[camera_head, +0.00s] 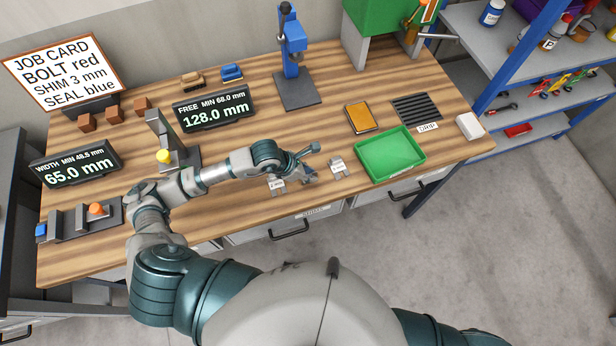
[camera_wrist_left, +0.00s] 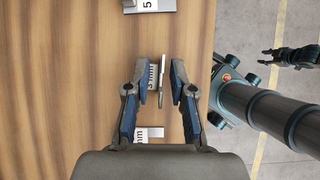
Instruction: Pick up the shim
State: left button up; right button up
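My left gripper (camera_wrist_left: 157,68) is open, with its two fingers on either side of a small grey shim (camera_wrist_left: 162,80) beside a label reading 3 mm. The shim is closer to the right finger and shows clear gaps to both fingers. In the head view my left gripper (camera_head: 308,163) is low over the table's front edge, and hides most of this shim. Another grey shim (camera_head: 340,166) lies to its right and one (camera_head: 276,182) to its left, each with a label. My right gripper (camera_wrist_left: 290,56) shows small in the left wrist view, over the floor, with fingers apart.
A green tray (camera_head: 390,155) stands right of the shims. The job card (camera_head: 65,70) reads SHIM 3 mm. A display (camera_head: 213,108) shows 128.0 mm and another (camera_head: 75,165) 65.0 mm. A blue press (camera_head: 291,50) stands at the back.

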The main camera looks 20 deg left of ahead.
pick_arm(q)
grip_shut()
jog(key=shift+r, duration=0.1)
jog(key=shift+r, duration=0.45)
notch_tip(320, 180, up, 2)
jog(key=shift+r+b, duration=0.1)
jog(key=shift+b, duration=0.35)
jog(key=s+a+r+p, duration=0.1)
jog(key=s+a+p, duration=0.4)
jog(key=s, duration=0.9)
jog(key=shift+s+a+r+p, duration=0.15)
jog(key=shift+a+r+p, duration=0.25)
jog(key=shift+a, duration=0.8)
